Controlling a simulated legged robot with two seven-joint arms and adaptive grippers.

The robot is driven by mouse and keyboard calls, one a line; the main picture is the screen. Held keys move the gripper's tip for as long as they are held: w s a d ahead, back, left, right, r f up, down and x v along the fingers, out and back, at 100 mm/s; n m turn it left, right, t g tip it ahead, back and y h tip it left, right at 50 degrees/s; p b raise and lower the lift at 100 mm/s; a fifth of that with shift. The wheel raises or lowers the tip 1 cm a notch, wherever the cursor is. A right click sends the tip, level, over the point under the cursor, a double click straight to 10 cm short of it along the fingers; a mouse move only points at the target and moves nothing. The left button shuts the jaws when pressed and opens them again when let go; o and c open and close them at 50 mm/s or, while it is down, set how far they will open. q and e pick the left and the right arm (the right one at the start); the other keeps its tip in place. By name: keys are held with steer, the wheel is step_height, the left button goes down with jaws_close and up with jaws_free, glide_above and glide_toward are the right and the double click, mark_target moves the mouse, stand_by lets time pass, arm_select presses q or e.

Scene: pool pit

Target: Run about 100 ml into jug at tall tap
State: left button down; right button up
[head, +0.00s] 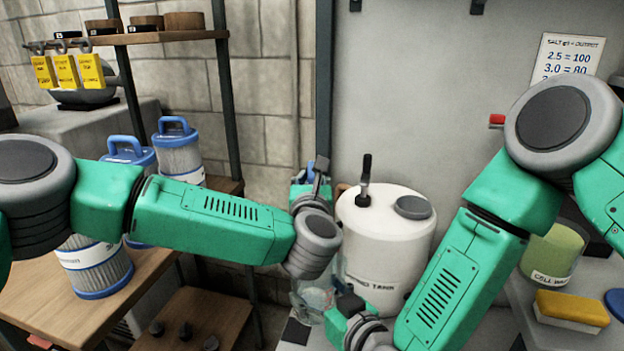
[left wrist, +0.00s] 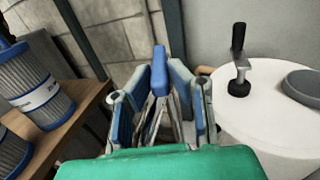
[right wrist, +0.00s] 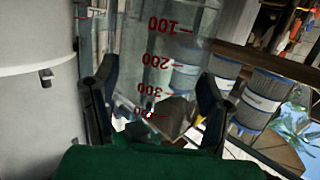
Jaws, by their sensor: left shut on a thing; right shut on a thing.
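The clear jug (head: 312,299) is low in the middle of the head view, partly behind my arms. In the right wrist view the jug (right wrist: 180,60) shows red marks from 100 to 400. My right gripper (right wrist: 155,108) is shut on the jug, with a finger on each side; it also shows in the head view (head: 338,318). My left gripper (head: 312,188) is shut on a blue lever (left wrist: 159,72), apparently the tall tap's. The tap's body and spout are mostly hidden behind that gripper. I cannot make out a stream or a water level in the jug.
A white tank (head: 385,240) with a black-handled fitting stands just right of the jug. Filter cartridges (head: 95,265) stand on the wooden shelf at left. A yellow sponge (head: 572,308) and a green tub (head: 553,252) are on the right counter.

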arm_select(q)
steer(key=shift+a+m+h, duration=0.25)
steer(key=shift+m+h, duration=0.15)
steer(key=shift+h, duration=0.3)
steer(key=c, duration=1.5)
jaws_free()
steer(key=shift+c, duration=0.2)
steer(key=s+a, duration=0.1)
steer(key=s, duration=1)
steer(key=shift+s+a, duration=0.3)
steer(key=shift+s, duration=0.05)
steer(key=shift+f, duration=0.1)
